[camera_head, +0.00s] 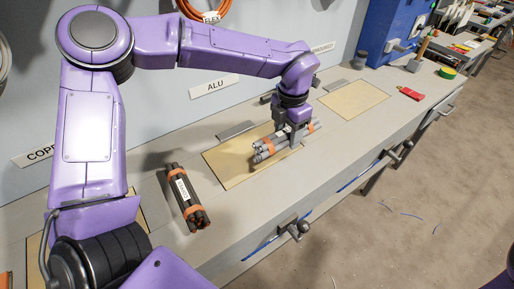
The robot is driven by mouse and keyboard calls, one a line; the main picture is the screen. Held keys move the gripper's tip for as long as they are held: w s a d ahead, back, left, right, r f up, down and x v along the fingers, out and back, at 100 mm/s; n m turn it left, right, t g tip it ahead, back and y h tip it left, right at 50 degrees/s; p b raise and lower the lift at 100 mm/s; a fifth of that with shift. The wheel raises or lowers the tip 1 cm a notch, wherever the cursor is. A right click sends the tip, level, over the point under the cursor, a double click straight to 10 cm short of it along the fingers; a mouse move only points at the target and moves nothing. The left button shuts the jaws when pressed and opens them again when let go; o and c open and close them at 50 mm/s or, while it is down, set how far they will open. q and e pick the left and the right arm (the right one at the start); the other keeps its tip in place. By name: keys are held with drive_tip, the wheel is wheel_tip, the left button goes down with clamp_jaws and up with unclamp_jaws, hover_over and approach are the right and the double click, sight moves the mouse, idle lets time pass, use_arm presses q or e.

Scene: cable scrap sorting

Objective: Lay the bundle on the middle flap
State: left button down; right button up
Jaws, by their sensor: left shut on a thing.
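My left gripper (284,130) is shut on a bundle of grey rods (265,150) tied with orange bands. The bundle is at the right part of the middle flap (228,172), a tan panel below the ALU label. The bundle lies over the flap's surface; I cannot tell whether it touches it. A second bundle of dark rods (182,190) with orange bands and a white label lies on the bench, left of the middle flap. My right gripper is not in view.
Another tan flap (354,100) lies bare to the right. A red item (410,93), a green roll (447,72) and a dark cup (359,60) sit farther right on the bench (330,140). The bench's front edge has handles (296,228).

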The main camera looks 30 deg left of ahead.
use_arm(q)
drive_tip(key=a+f+p, duration=0.1)
drive_tip(key=a+f, duration=0.3)
drive_tip(key=f, duration=0.1)
drive_tip(key=a+f+p, duration=0.1)
drive_tip(key=a+f, duration=0.4)
drive_tip(key=shift+s, duration=0.2)
drive_tip(key=shift+w+d+f, duration=0.1)
drive_tip(key=shift+f, duration=0.2)
drive_tip(key=shift+f, duration=0.1)
drive_tip(key=shift+c, duration=2)
unclamp_jaws()
wheel_tip(320, 180, up, 12)
drive_tip(key=shift+b, duration=0.4)
